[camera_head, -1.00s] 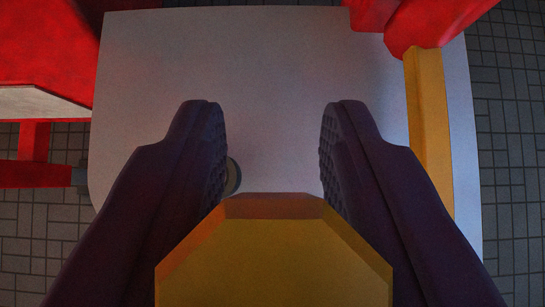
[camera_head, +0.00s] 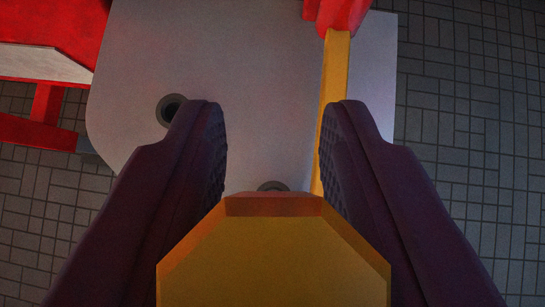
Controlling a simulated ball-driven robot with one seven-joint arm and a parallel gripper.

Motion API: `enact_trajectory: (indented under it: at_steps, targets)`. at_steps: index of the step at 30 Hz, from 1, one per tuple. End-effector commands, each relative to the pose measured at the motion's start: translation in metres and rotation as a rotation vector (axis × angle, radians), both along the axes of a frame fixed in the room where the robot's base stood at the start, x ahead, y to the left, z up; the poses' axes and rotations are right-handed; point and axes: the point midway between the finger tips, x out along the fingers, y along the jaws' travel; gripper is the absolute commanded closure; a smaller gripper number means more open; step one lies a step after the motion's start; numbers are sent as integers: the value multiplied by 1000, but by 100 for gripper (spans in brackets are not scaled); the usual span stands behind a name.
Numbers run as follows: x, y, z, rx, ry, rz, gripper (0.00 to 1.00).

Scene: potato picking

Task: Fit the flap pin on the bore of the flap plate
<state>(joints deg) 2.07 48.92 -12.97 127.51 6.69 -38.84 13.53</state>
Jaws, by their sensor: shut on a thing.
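My gripper (camera_head: 272,150) has two dark purple fingers, one on each side of the picture. It is shut on a yellow-orange block with cut corners (camera_head: 273,250), which I take to be the flap pin. Its lower end is hidden from this camera. A pale grey plate (camera_head: 235,60), taken as the flap plate, lies beyond the fingertips. A dark ringed bore (camera_head: 171,108) shows in it, left of the left fingertip. A second round ring (camera_head: 273,184) shows just above the pin's edge, mostly covered by it. I cannot tell whether the pin touches the plate.
A yellow bar (camera_head: 333,90) runs along the plate behind the right fingertip, with a red part (camera_head: 338,14) at its top. A red structure with a pale panel (camera_head: 45,65) stands at the left. Grey paved floor (camera_head: 465,120) is open at the right.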

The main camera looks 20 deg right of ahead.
Motion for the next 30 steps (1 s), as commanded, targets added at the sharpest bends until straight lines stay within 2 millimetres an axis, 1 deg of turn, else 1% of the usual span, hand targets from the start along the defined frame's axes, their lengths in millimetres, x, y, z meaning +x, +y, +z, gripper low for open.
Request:
enact_trajectory:
  at_steps: [1,4,18,23,30]
  targets:
    - [6,0,3,-2,-1,5,100]
    - [10,-1,7,-2,0,9,100]
    - [10,-1,5,-3,2,8,100]
    - [9,-1,-9,-3,2,8,100]
    - [9,-1,-36,-3,3,8,100]
